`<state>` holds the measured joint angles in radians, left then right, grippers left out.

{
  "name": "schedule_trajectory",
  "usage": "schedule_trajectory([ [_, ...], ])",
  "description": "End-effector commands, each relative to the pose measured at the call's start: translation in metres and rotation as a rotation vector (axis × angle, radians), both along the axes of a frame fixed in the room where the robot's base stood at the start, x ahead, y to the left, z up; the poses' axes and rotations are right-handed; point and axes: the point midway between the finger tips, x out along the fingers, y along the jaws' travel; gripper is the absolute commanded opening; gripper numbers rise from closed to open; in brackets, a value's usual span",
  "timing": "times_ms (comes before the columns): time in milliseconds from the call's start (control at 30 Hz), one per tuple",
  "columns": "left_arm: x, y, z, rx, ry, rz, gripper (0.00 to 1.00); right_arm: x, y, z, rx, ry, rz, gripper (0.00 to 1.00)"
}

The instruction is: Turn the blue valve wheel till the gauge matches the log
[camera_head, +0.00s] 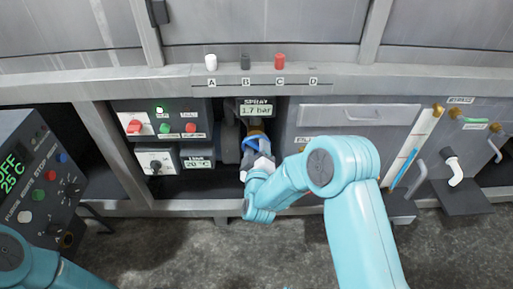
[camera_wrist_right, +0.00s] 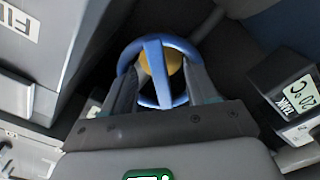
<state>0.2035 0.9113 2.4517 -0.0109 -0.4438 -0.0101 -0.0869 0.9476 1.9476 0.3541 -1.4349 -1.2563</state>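The blue valve wheel (camera_head: 257,144) sits in a dark recess under the spray gauge (camera_head: 256,109), which reads 1.7 bar. In the right wrist view the wheel (camera_wrist_right: 160,70) shows a blue rim, a bar across it and a yellow-brown hub behind. My right gripper (camera_head: 258,160) is at the wheel. In the wrist view its two fingers (camera_wrist_right: 163,75) are apart, one on each side of the bar, overlapping the rim; contact is unclear. My left arm shows at the lower left, but its gripper is out of view. I see no log.
Left of the recess are switch boxes (camera_head: 163,126) and a tank display (camera_head: 198,162) reading 20 °C. A control panel (camera_head: 38,185) stands at the far left. A grey drawer front (camera_head: 355,114) is to the right, with pipes and a white spout (camera_head: 454,170) beyond.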

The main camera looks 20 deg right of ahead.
Motion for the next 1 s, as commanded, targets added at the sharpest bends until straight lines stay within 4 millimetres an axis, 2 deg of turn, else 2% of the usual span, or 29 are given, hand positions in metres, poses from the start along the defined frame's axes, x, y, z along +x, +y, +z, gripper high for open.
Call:
schedule_trajectory([
  [133, 0.0, 0.0, 0.002, 0.0, 0.001, 0.0, 0.0, -0.002, 0.001, 0.001, 0.0, 0.0, 0.001, 0.58],
  [233, -0.003, -0.001, 0.007, -0.002, 0.01, -0.002, 0.0, -0.013, 0.005, 0.002, 0.0, 0.003, 0.003, 0.58],
  [367, -0.009, -0.002, 0.017, -0.006, 0.032, -0.004, 0.0, -0.041, 0.014, 0.003, 0.0, 0.006, 0.006, 0.58],
  [700, -0.026, -0.005, 0.038, -0.017, 0.089, -0.012, 0.0, -0.125, 0.038, 0.002, -0.002, 0.005, 0.005, 0.58],
  [833, -0.03, -0.006, 0.042, -0.019, 0.1, -0.013, 0.0, -0.144, 0.043, 0.001, -0.001, 0.003, 0.004, 0.58],
  [1000, -0.032, -0.006, 0.043, -0.021, 0.107, -0.013, 0.0, -0.156, 0.045, 0.0, -0.001, 0.001, 0.001, 0.58],
])
